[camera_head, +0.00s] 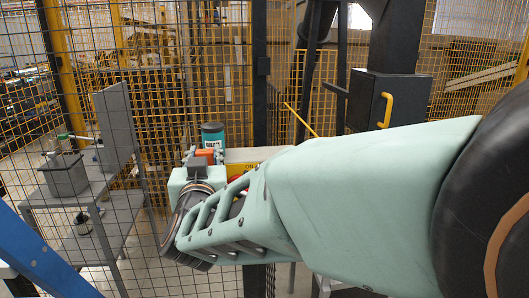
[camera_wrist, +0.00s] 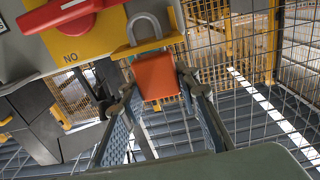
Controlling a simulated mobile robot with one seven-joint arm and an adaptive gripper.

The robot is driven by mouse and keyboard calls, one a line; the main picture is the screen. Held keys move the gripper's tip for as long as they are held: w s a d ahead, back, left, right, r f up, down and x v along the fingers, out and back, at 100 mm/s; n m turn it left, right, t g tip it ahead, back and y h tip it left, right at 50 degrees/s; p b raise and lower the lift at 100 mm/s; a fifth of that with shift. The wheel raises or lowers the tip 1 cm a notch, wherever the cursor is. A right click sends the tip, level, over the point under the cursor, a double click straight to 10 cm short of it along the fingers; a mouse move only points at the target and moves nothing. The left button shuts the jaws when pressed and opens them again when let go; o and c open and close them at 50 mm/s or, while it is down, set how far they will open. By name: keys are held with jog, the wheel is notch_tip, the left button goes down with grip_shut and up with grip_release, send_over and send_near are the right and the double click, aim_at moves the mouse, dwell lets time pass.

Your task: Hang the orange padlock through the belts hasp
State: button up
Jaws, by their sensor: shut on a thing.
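The orange padlock (camera_wrist: 157,76) has a grey U-shaped shackle (camera_wrist: 133,33). My gripper (camera_wrist: 157,83) is shut on its orange body, with a finger on each side. The shackle points toward a grey panel with a yellow plate (camera_wrist: 90,42), a red handle (camera_wrist: 62,14) and an "ON" label seen upside down. A yellow edge crosses near the shackle's lower legs; I cannot tell whether the shackle passes through a hasp. In the head view the orange body (camera_head: 205,154) shows small at my gripper (camera_head: 206,157), and my arm hides much of the panel (camera_head: 257,155).
A dark container with a teal label (camera_head: 213,136) stands behind my gripper. Wire mesh fencing (camera_head: 150,130) and a dark post (camera_head: 260,70) stand close by. A grey bench (camera_head: 90,195) with a bin (camera_head: 65,177) is at left. A dark cabinet (camera_head: 375,100) stands behind my arm.

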jog(key=shift+f, duration=0.35)
jog(key=o, duration=1.3)
